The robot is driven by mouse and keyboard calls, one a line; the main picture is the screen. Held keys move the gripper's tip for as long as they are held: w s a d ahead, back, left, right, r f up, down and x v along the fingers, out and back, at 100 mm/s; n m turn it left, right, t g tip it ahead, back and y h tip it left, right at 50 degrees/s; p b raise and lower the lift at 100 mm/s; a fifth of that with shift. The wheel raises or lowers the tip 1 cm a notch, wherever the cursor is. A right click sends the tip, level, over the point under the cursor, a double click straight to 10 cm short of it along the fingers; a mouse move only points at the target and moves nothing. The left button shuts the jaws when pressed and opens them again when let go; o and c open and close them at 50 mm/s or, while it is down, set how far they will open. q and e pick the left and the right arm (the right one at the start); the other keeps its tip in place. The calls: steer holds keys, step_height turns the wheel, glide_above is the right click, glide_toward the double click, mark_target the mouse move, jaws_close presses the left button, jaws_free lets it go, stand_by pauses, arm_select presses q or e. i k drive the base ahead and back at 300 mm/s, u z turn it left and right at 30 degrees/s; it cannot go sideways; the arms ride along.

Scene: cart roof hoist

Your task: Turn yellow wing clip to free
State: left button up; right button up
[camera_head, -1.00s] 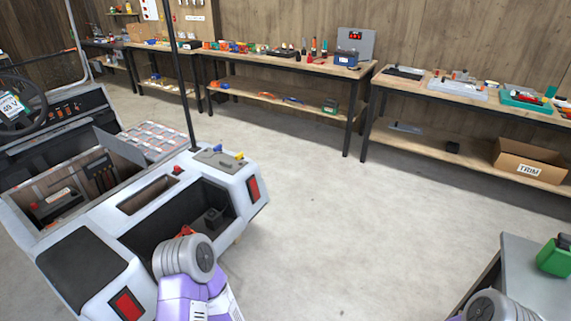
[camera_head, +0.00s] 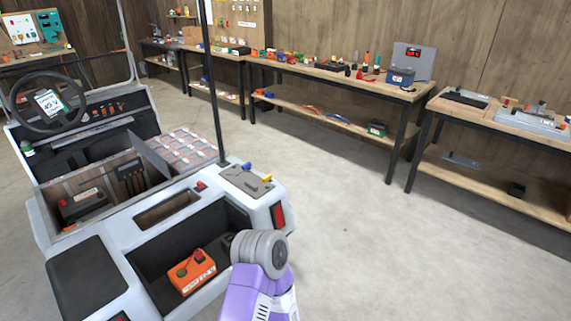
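The yellow wing clip (camera_head: 266,178) is at the right end of a grey plate (camera_head: 243,182) on the cart's rear corner. It is small, and its exact turn is hard to tell. A blue wing clip (camera_head: 246,165) is on the same plate, behind and left of it. One purple and grey arm of mine, apparently the left, reaches up from the bottom, in front of and below the plate. Its gripper is hidden behind the rounded grey joint. No gripper or arm is seen at the yellow clip. My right gripper is out of view.
A thin black post (camera_head: 214,95) rises just behind the plate. Workbenches (camera_head: 350,85) line the wall. The floor (camera_head: 390,250) right of the cart is clear.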

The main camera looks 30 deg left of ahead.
mark_target(269, 177)
steer(key=u, duration=0.2)
steer(key=i, duration=2.05)
steer(key=u, duration=1.65)
steer(key=i, duration=1.05)
steer(key=u, duration=1.1)
steer(key=i, duration=0.2)
steer(key=u, duration=0.2)
